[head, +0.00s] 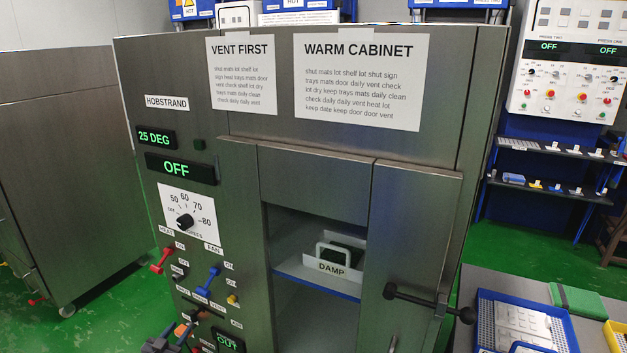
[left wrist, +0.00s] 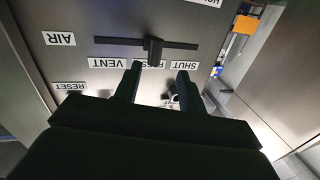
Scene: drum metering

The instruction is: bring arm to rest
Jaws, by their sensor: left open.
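My left gripper (head: 165,341) shows only in part at the bottom edge of the head view, in front of the lower control panel of the steel warm cabinet (head: 240,110). In the left wrist view my left gripper (left wrist: 158,84) is open, with its two dark fingers apart and nothing seen between them. The fingers point at a panel with labels AIR, VENT, SHUT and RESET, which appear upside down. A dark T-shaped handle (left wrist: 150,44) lies just beyond the fingertips; I cannot tell whether they touch it. My right gripper is not in view.
The cabinet display (head: 180,169) reads OFF. A red lever (head: 161,262) and a blue lever (head: 207,280) stick out of the panel. A DAMP tray (head: 330,268) sits inside the opening. A black door handle (head: 430,302) juts out. A blue-rimmed tray (head: 481,322) lies at right.

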